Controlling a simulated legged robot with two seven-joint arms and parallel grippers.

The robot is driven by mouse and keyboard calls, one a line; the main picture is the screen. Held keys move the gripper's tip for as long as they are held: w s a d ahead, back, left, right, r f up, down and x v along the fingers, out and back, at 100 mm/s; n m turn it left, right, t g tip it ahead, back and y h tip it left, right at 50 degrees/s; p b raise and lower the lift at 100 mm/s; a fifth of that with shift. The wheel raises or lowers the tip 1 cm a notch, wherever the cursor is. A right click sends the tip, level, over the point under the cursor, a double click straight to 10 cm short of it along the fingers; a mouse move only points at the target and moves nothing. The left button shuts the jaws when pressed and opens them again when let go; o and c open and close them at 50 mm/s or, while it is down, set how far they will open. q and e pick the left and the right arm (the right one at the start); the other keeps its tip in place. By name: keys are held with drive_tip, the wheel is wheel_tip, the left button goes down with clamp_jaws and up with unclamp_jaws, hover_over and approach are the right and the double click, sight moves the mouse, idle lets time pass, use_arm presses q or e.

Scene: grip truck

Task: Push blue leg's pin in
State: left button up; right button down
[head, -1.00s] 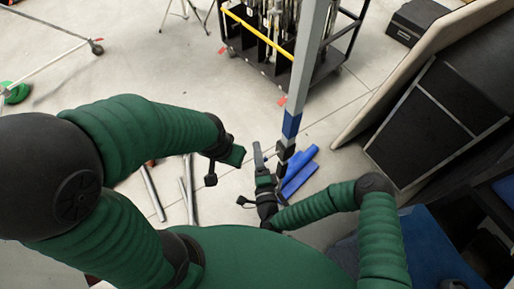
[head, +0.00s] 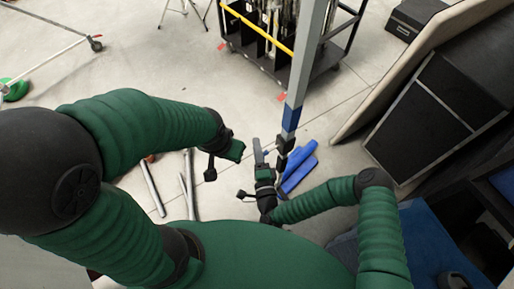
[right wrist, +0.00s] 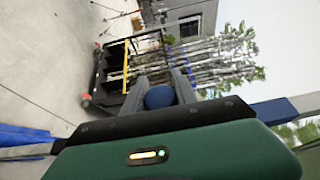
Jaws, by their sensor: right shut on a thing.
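A tall grey leg with a blue band (head: 291,118) rises through the head view, with black parts at its lower end. My right gripper (head: 260,152) is beside this lower part, just to its left. In the right wrist view, my right gripper (right wrist: 175,88) is shut on a round blue knob (right wrist: 159,97), which looks like the pin's end. How deep the pin sits is hidden. A grey and blue bar at the right edge of that view looks like the leg. My left gripper (head: 225,161) is left of the right one, apart from the leg; its finger opening is unclear.
Metal tubes (head: 152,187) lie on the floor at left. A black cart with a yellow rail (head: 257,28) stands at the back. A large leaning panel (head: 400,75) and dark cases limit the right side.

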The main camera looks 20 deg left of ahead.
sight(272, 149)
drive_tip(key=shift+w+d+f, duration=0.1)
drive_tip(key=shift+f, duration=0.05)
idle(0.6)
drive_tip(key=w+d, duration=0.1)
drive_tip(key=w+d+b, duration=0.1)
drive_tip(key=w, duration=0.1)
drive_tip(key=shift+w+d, duration=0.25)
drive_tip(key=shift+d, duration=0.1)
drive_tip(key=c, duration=1.3)
unclamp_jaws()
drive_tip(key=shift+o, duration=1.2)
drive_tip(key=shift+w+d, duration=0.1)
drive_tip(key=shift+w, duration=0.05)
drive_tip(key=shift+o, duration=0.3)
drive_tip(key=shift+w+d, duration=0.1)
drive_tip(key=shift+w, duration=0.1)
drive_tip(key=shift+s, duration=0.15)
